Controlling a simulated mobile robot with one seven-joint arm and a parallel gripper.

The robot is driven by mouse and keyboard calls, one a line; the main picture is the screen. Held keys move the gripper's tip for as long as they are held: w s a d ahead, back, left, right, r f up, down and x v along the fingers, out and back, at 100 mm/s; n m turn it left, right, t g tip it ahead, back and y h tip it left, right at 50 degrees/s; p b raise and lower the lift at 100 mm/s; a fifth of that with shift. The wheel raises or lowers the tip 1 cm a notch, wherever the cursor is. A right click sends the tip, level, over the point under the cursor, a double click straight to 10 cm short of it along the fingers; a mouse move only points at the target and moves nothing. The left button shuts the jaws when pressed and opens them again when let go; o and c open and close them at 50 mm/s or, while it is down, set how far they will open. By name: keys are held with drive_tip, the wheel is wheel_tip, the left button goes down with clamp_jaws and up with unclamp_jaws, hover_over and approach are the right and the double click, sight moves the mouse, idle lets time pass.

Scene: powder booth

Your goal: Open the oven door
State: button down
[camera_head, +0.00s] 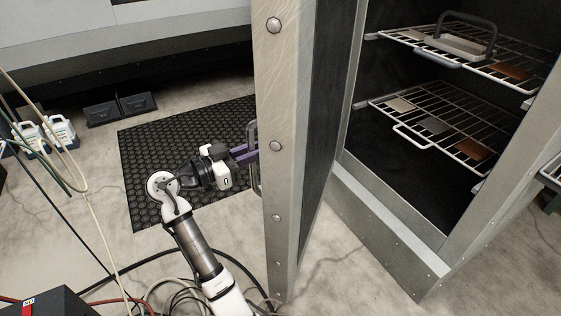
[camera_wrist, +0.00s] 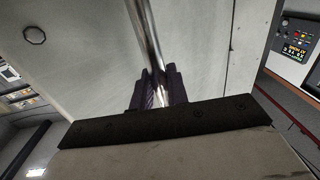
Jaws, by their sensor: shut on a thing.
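The oven door (camera_head: 284,170) stands wide open in the head view, seen nearly edge-on, with a riveted metal edge and a dark inner face. Its outer face (camera_wrist: 95,60) fills much of the wrist view. The oven (camera_head: 400,240) is to the right, its dark inside exposed. My gripper (camera_head: 248,154) is at the door's outer side, with its purple fingers shut on the door handle (camera_head: 251,135). In the wrist view my gripper (camera_wrist: 158,92) closes around the shiny handle bar (camera_wrist: 146,35). The door edge partly hides the fingertips in the head view.
Wire racks (camera_head: 437,120) inside the oven hold small plates and a handled block. A black rubber mat (camera_head: 150,150) lies left of the door. Hoses and cables cross the floor at lower left. White jugs (camera_head: 62,132) and black bins (camera_head: 102,114) stand farther left.

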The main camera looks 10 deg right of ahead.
drive_tip(key=w+a+m+g+h+b, duration=0.1)
drive_tip(key=w+a+g+b, duration=0.1)
drive_tip(key=w+a, duration=0.7)
drive_tip(key=shift+a+m+b, duration=0.3)
drive_tip(key=shift+a+b, duration=0.3)
drive_tip(key=shift+a, duration=0.75)
drive_tip(key=c, duration=1.4)
unclamp_jaws()
drive_tip(key=shift+a, duration=0.1)
drive_tip(key=b+v, duration=0.1)
drive_tip(key=v, duration=1.2)
drive_tip(key=shift+a, duration=0.3)
drive_tip(key=shift+r, duration=0.1)
